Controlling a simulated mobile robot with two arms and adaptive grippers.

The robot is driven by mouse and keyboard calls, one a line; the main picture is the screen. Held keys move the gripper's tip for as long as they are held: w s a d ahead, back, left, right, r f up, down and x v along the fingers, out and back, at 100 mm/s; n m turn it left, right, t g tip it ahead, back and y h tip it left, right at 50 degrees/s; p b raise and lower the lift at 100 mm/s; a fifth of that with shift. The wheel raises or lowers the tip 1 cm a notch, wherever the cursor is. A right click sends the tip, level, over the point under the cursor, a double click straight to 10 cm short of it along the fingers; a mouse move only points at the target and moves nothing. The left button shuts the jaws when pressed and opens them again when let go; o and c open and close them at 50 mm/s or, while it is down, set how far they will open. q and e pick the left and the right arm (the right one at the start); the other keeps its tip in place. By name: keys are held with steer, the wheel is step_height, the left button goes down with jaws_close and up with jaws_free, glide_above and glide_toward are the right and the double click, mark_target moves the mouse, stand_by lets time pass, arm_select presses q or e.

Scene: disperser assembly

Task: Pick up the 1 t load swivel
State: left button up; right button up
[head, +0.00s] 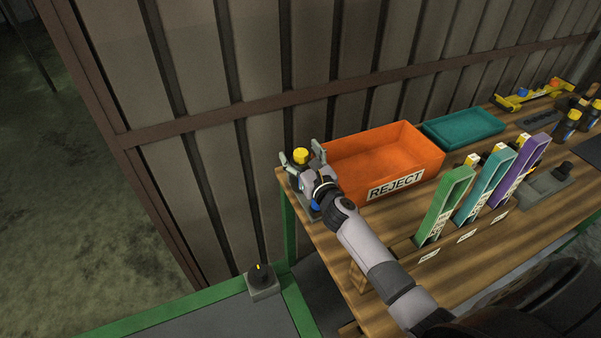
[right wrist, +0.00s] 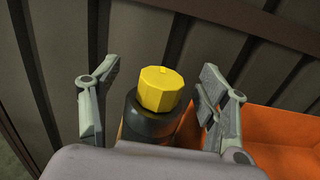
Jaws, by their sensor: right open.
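My right gripper (head: 301,156) is open at the table's far left corner, with its fingers apart on either side of a yellow-topped part (head: 300,154). In the right wrist view the fingers (right wrist: 157,75) flank its faceted yellow top (right wrist: 160,90), which sits on a dark round body; a gap shows on each side. Its lower part is hidden by my gripper. Green (head: 445,204), teal (head: 485,184) and purple (head: 519,170) sloped holders stand on the table, with yellow, white and black pieces near their upper ends. I cannot read which thing is the 1 t load swivel. My left gripper is out of view.
An orange REJECT bin (head: 425,153) stands close right of my right gripper, also in the wrist view (right wrist: 285,140). A teal tray (head: 462,127) and dark cylinders (head: 567,124) are farther right. A ribbed wall is behind. A black knob box (head: 262,281) sits on a green frame.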

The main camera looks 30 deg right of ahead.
steer(key=shift+c, duration=0.4)
steer(key=shift+s, duration=0.1)
jaws_close()
stand_by(0.5)
